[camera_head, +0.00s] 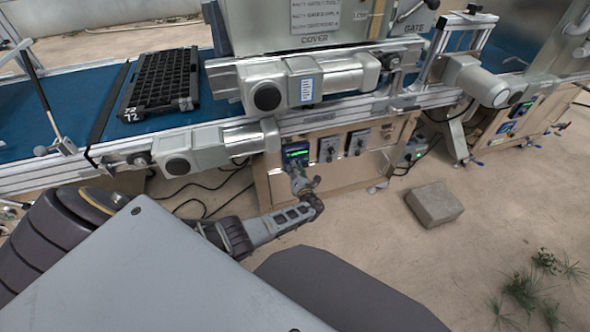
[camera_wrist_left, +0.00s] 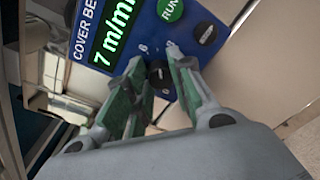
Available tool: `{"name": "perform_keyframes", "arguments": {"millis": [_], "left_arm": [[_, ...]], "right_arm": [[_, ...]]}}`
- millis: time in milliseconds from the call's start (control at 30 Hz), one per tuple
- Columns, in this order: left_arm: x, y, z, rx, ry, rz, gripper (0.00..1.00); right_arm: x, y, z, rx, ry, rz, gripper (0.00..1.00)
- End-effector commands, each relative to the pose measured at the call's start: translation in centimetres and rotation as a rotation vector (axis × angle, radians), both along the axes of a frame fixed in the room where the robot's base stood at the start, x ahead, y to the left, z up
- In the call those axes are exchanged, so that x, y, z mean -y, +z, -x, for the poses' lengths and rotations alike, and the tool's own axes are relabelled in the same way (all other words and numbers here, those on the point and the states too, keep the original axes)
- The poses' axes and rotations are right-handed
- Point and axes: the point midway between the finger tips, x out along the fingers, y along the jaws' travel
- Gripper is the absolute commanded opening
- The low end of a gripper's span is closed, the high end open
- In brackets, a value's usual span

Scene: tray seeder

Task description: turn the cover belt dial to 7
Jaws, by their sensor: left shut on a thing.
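The blue cover belt control box (camera_head: 296,152) is on the front of the wooden cabinet under the conveyor. In the left wrist view its panel (camera_wrist_left: 143,30) has a green display (camera_wrist_left: 112,35) reading "7 m/min". A green RUN button (camera_wrist_left: 171,9) and a black knob (camera_wrist_left: 207,33) are beside the display. The black dial (camera_wrist_left: 158,74) is below the display, between my left gripper's fingers (camera_wrist_left: 162,82). In the head view my left gripper (camera_head: 301,182) reaches up to the box. It is shut on the dial. My right gripper is not in view.
Two grey control boxes (camera_head: 342,146) are to the right on the same cabinet. Conveyor motors (camera_head: 308,80) overhang above. A black seed tray (camera_head: 160,82) lies on the blue belt (camera_head: 75,97). A concrete block (camera_head: 434,204) stands on the floor to the right.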

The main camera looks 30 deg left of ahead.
Motion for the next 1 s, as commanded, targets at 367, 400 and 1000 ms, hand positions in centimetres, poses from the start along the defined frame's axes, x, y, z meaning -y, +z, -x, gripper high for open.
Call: {"name": "perform_keyframes", "arguments": {"millis": [367, 400, 1000], "left_arm": [[0.0, 0.09, -0.08, 0.002, -0.001, 0.001, 0.46], [0.01, 0.08, -0.06, 0.002, -0.001, 0.001, 0.46], [0.87, 0.05, 0.67, 0.002, -0.001, 0.002, 0.46]], "right_arm": [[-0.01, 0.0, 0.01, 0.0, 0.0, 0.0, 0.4], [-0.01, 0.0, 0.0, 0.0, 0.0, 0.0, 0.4], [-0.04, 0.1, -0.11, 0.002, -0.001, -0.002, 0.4]]}}
